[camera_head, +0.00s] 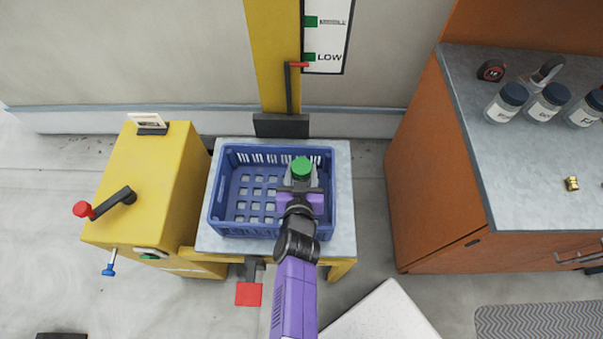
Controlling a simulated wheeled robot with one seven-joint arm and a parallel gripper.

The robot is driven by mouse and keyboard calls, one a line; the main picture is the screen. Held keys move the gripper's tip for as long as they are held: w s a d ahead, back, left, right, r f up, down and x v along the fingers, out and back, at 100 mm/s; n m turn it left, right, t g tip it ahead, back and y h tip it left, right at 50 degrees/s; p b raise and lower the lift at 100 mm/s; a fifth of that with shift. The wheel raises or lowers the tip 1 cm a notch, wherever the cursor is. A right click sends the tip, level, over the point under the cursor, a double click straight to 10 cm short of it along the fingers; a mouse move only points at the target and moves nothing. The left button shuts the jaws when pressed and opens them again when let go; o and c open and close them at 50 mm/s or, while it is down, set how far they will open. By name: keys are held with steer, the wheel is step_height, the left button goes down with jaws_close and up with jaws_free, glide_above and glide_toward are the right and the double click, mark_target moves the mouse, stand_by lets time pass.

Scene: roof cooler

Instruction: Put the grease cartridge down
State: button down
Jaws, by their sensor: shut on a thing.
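The grease cartridge (301,167) shows as a green round end between the fingers of my gripper (300,183). My gripper is shut on it and is over the right part of a blue plastic crate (218,200). The rest of the cartridge is hidden by the gripper. I cannot tell whether it touches the crate's floor. The crate stands on a grey-topped yellow stand (344,200), and the part of it to the left of my gripper looks empty.
A yellow cabinet (140,185) with a red-knobbed lever (83,209) stands left of the crate. A yellow post (275,60) rises behind it. At right, an orange bench (430,170) with a grey top carries several jars (546,102), a tape measure (491,70) and a brass fitting (572,183).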

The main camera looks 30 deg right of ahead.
steer(key=shift+f, duration=0.55)
steer(key=shift+f, duration=0.2)
steer(key=c, duration=0.7)
jaws_free()
steer(key=shift+r, duration=0.2)
steer(key=b+v, duration=0.1)
steer(key=v, duration=1.1)
